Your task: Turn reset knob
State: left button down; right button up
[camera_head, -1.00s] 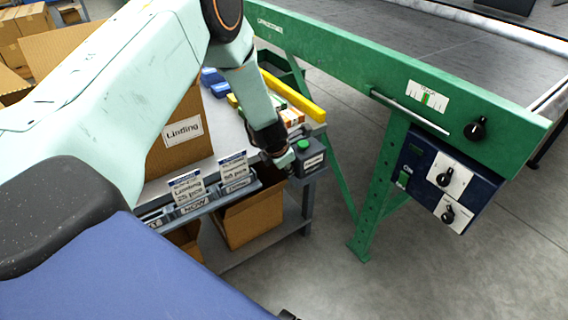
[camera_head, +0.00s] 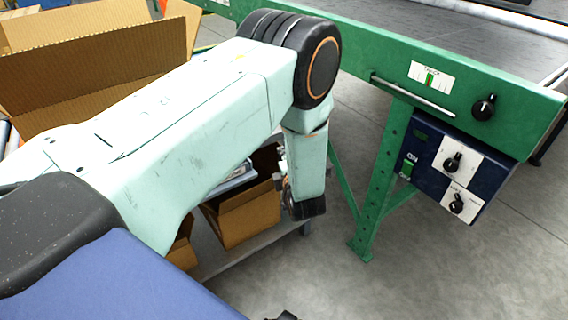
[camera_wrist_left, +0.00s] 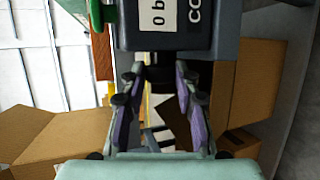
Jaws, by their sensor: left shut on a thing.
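My left gripper (camera_wrist_left: 159,76) has its fingertips closed in on a dark part (camera_wrist_left: 160,87) just below a dark grey box (camera_wrist_left: 228,32) in the left wrist view. This box has a white label (camera_wrist_left: 170,16) with partly cut-off print, "0 b" and "CO". I cannot tell whether the held part is the reset knob. In the head view my left arm hides the box and most of the gripper. Black knobs show on the green rail (camera_head: 483,107) and on two white plates (camera_head: 453,162) (camera_head: 457,204) of the blue control box (camera_head: 424,180); no gripper touches these.
The green conveyor frame (camera_head: 380,185) with its leg stands to the right. Open cardboard boxes (camera_head: 95,62) are at upper left. Another carton (camera_head: 246,217) sits below my left arm on a low shelf. Grey floor (camera_head: 330,275) is clear at lower middle.

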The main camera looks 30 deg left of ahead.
pick_arm(q)
jog(key=shift+f+m+t+y+b, duration=0.15)
jog(key=shift+m+t+y, duration=0.15)
jog(key=shift+t+y, duration=0.35)
jog(key=shift+f+m+t+y+b, duration=0.15)
jog(key=shift+m+t+y, duration=0.15)
jog(key=shift+t+y, duration=0.35)
jog(key=c, duration=1.3)
grip_release()
jog(key=shift+d, duration=0.1)
jog(key=v, duration=1.1)
jog(key=shift+s+d, duration=0.25)
